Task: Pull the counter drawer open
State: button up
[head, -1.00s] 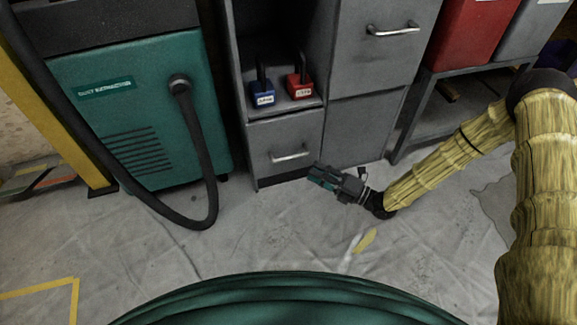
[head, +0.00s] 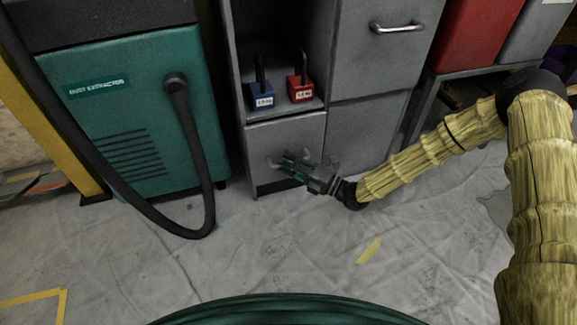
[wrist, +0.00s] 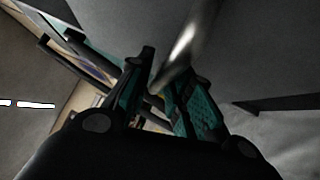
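The counter drawer (head: 262,140) is the low grey front under the open shelf, and it looks shut. Its bar handle (head: 277,161) is partly hidden by my gripper (head: 289,167), which is right at it, low over the floor. In the wrist view, my gripper (wrist: 158,82) has its two teal-padded fingers apart. The shiny handle (wrist: 186,42) shows at the gap between the fingertips, nearer the right finger. I cannot tell whether a finger touches it.
A teal dust extractor (head: 130,110) with a looping black hose (head: 210,200) is at the left. A cabinet (head: 372,75) adjoins at the right. The sheeted floor (head: 270,255) in front is clear.

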jog(key=shift+a, duration=0.1)
jog(key=shift+c, duration=0.4)
grip_shut()
jog(key=shift+s, duration=0.1)
